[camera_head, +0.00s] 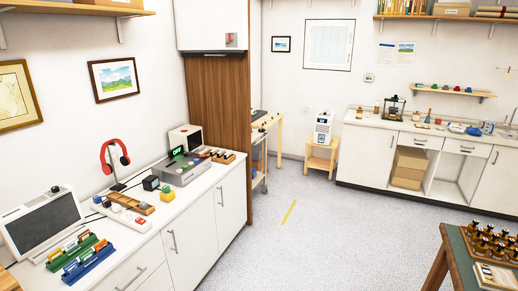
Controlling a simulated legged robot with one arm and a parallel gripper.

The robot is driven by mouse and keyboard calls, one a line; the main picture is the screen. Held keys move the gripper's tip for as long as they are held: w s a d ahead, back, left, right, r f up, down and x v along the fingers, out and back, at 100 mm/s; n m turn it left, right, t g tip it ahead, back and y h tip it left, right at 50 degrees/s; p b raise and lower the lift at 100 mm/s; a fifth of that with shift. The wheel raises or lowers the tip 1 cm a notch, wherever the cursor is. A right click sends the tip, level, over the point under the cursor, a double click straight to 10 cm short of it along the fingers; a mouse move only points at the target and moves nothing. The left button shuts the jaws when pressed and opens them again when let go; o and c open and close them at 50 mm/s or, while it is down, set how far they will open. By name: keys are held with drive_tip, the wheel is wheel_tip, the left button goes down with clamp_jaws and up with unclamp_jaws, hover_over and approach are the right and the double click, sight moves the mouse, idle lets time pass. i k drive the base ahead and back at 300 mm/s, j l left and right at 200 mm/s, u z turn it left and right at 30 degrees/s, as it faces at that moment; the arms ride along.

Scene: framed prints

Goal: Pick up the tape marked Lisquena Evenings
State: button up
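On the left counter, a green rack (56,264) and a blue rack (90,265) each hold several small upright coloured items, possibly tapes. Their labels are too small to read, so I cannot tell which one is marked Lisquena Evenings. A grey machine with a lit green display (180,171) stands farther along the same counter. My gripper is not in view.
The left counter (137,247) also bears a dark-screened box (43,223), red headphones (114,158) on a stand, and a wooden tray (128,203). A green-topped table (463,262) with several brown bottles stands at lower right.

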sight(213, 153)
drive_tip(key=i+u, duration=0.2)
drive_tip(key=i, duration=1.85)
drive_tip(key=i+u, duration=0.2)
drive_tip(key=i, duration=0.3)
drive_tip(key=i+l+u, duration=0.15)
drive_tip(key=i, duration=0.35)
drive_tip(key=i+l+u, duration=0.2)
drive_tip(key=i, duration=0.3)
drive_tip(key=i+l+u, duration=0.15)
drive_tip(key=i+l, duration=0.15)
drive_tip(key=i, duration=0.15)
drive_tip(key=i+l+u, duration=0.25)
drive_tip(key=i+u, duration=0.2)
drive_tip(key=i+l+u, duration=0.25)
drive_tip(key=l+u, duration=0.2)
